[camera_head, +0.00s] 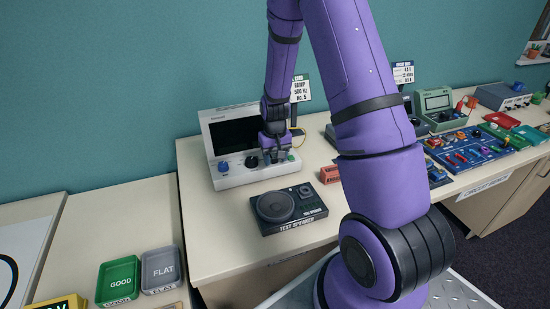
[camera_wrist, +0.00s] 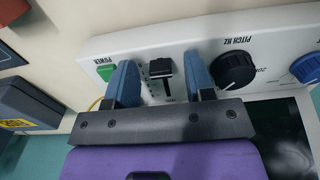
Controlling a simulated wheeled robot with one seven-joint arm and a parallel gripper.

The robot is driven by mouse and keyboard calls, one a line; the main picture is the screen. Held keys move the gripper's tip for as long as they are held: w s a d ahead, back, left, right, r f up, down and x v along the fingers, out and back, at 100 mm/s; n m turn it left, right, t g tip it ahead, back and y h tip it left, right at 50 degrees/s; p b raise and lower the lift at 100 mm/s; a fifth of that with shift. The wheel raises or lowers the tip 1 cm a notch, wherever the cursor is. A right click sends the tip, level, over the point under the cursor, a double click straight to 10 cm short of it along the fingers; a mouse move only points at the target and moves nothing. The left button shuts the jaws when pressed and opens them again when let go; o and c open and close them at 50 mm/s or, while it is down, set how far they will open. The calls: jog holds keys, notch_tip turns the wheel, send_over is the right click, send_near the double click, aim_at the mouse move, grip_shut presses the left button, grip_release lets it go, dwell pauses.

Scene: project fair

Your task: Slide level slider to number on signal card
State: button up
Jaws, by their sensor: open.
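The level slider (camera_wrist: 161,69) has a black knob in the wrist view. It sits in a short dark slot beside a row of small marks, at the slot end farther from my wrist. The white signal device (camera_head: 256,179) carries it; in the head view my gripper (camera_head: 275,154) hides the slider. In the wrist view the blue fingers of my gripper (camera_wrist: 160,80) stand open, one on each side of the slider, with a visible gap to the knob. The signal card (camera_head: 300,89) stands behind the device and appears to read "RAMP 500 Hz No. 5".
The black pitch knob (camera_wrist: 235,69) lies just right of the right finger, and a blue knob (camera_wrist: 305,67) beyond it. The green power button (camera_wrist: 106,72) is close to the left finger. A test speaker (camera_head: 290,207) sits in front of the device.

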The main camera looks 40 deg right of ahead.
jog(key=shift+f, duration=0.15)
grip_shut()
jog(key=shift+w+d, duration=0.25)
jog(key=shift+w, duration=0.55)
jog(key=shift+w+d, duration=0.2)
jog(key=shift+w, duration=0.6)
grip_release()
notch_tip(320, 180, up, 11)
